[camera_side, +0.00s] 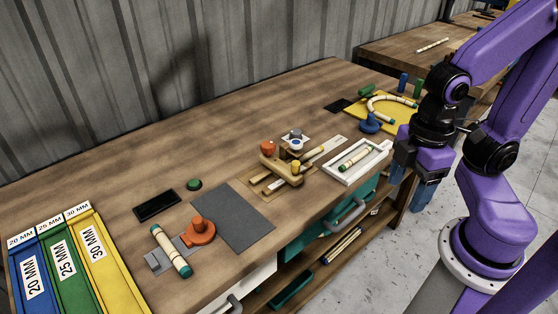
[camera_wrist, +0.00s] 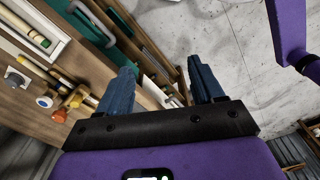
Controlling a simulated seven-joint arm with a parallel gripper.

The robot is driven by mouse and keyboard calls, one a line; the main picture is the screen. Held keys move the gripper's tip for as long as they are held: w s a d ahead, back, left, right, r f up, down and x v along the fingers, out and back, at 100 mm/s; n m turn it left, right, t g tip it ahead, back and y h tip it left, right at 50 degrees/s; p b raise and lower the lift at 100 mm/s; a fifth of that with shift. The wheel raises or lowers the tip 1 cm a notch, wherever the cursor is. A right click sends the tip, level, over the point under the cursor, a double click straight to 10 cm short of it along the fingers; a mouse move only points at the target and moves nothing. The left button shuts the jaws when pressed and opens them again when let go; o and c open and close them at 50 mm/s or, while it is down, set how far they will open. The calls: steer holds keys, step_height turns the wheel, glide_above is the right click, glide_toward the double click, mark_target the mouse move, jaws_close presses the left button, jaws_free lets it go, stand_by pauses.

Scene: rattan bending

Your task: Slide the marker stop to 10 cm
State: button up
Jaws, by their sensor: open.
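A wooden marking fixture (camera_side: 278,170) stands mid-bench in the side view, with an orange knob (camera_side: 267,147), a yellow knob (camera_side: 295,166) and a pale ruler strip (camera_side: 322,150) running back right. A small grey block with a blue-and-white knob (camera_side: 296,143) sits beside the strip; it looks like the marker stop, but its scale reading is too small to tell. The fixture shows at the left of the wrist view (camera_wrist: 42,77). My gripper (camera_side: 412,190) is open and empty, off the bench's front edge, right of the fixture. Its blue fingers point ahead in the wrist view (camera_wrist: 162,68).
A white tray (camera_side: 338,177) holding a rattan piece lies between the fixture and my gripper. A yellow board (camera_side: 362,115) with bent rattan is behind. An orange clamp (camera_side: 200,232) and coloured bins (camera_side: 62,262) are left. A teal drawer (camera_side: 310,240) is below.

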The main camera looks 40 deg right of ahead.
steer(key=shift+c, duration=1.4)
step_height(320, 180, up, 6)
steer(key=m, duration=2.3)
glide_above(295, 163)
step_height(295, 163, down, 18)
steer(key=shift+s+r, duration=0.1)
steer(key=shift+r, duration=0.15)
